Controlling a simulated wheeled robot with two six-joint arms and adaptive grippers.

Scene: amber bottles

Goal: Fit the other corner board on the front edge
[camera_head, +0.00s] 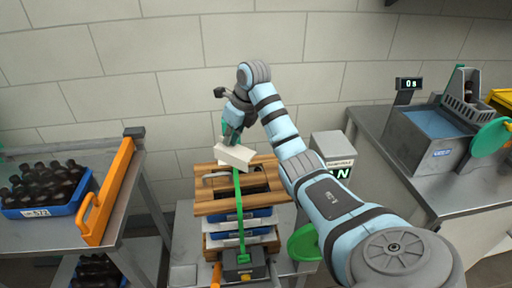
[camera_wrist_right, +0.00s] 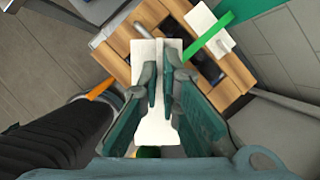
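My right gripper (camera_head: 232,139) is over the back of the strapped stack, with its fingers pointing down. In the right wrist view the board (camera_wrist_right: 158,128) shows between and beneath the two fingers (camera_wrist_right: 160,82). My left gripper is not in view.
A black strapping tool (camera_head: 243,264) sits at the stack's front. On the left is a bench with a blue crate (camera_head: 40,208) of amber bottles and an orange rail (camera_head: 104,195). On the right is a counter with a blue-topped basin (camera_head: 436,125). A grey wall stands behind.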

